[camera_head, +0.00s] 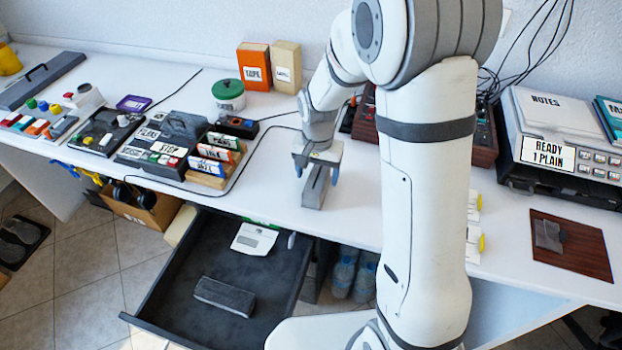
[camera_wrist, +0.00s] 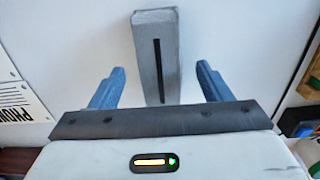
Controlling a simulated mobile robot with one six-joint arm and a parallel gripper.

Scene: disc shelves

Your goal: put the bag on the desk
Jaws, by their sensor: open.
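My gripper (camera_head: 318,172) is open above the white desk (camera_head: 300,130). In the wrist view its two blue fingers (camera_wrist: 161,70) stand apart on either side of the near end of a grey slotted block (camera_wrist: 157,40), with gaps on both sides. That block also shows on the desk below my gripper in the head view (camera_head: 315,192). I cannot clearly tell which thing is the bag. A small, dark grey, flat item (camera_head: 548,235), possibly a bag, lies on a brown board at the desk's right.
An open dark drawer (camera_head: 165,290) juts out below the desk, holding a grey block (camera_head: 224,297) and a white paper (camera_head: 254,239). Labelled racks (camera_head: 210,165) and a green-lidded pot (camera_head: 229,92) stand left. A grey machine (camera_head: 560,150) stands right. My arm hides part of the desk.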

